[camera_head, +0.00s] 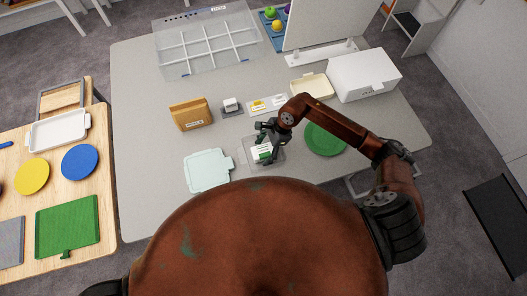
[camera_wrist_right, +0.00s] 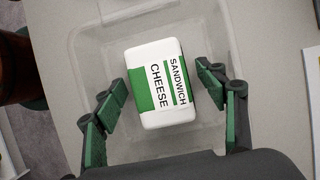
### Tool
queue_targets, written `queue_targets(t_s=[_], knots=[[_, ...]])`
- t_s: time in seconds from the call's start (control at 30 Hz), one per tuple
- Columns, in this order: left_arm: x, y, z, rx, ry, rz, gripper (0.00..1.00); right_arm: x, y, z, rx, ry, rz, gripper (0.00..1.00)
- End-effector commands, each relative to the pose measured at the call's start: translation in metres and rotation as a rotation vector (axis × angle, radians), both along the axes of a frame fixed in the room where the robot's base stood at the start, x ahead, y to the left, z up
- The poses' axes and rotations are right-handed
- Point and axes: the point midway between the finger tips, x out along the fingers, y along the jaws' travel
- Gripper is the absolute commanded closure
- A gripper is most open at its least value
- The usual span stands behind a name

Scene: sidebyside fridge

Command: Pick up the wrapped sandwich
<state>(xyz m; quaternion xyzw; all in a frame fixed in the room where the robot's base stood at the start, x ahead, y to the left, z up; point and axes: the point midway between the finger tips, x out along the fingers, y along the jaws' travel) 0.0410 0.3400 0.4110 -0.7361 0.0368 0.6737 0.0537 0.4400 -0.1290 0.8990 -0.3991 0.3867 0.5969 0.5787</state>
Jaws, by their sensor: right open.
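The wrapped sandwich (camera_wrist_right: 160,84) is a white and green block marked "CHEESE SANDWICH". It lies in a clear shallow container (camera_wrist_right: 85,50) on the grey table. In the head view the sandwich (camera_head: 260,153) shows partly below my right gripper (camera_head: 268,143). In the wrist view my right gripper (camera_wrist_right: 162,88) is open, with one green-padded finger to each side of the sandwich. Gaps show between the fingers and the wrapping, so it is not gripped. My left gripper is not in view.
A pale mint tray (camera_head: 207,171) is left of the container, and a green plate (camera_head: 326,139) is right. A tan box (camera_head: 191,114), a small grey-white item (camera_head: 231,106) and a white box (camera_head: 363,76) stand farther back.

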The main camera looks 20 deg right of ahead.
Motion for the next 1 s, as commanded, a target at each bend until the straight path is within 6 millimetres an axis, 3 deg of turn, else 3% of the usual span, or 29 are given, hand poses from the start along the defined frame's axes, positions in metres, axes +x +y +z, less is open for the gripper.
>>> queue_targets(t_s=[1.0], knots=[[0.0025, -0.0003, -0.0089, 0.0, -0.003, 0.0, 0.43, -0.0003, 0.0001, -0.0045, 0.001, 0.001, 0.0, 0.35]])
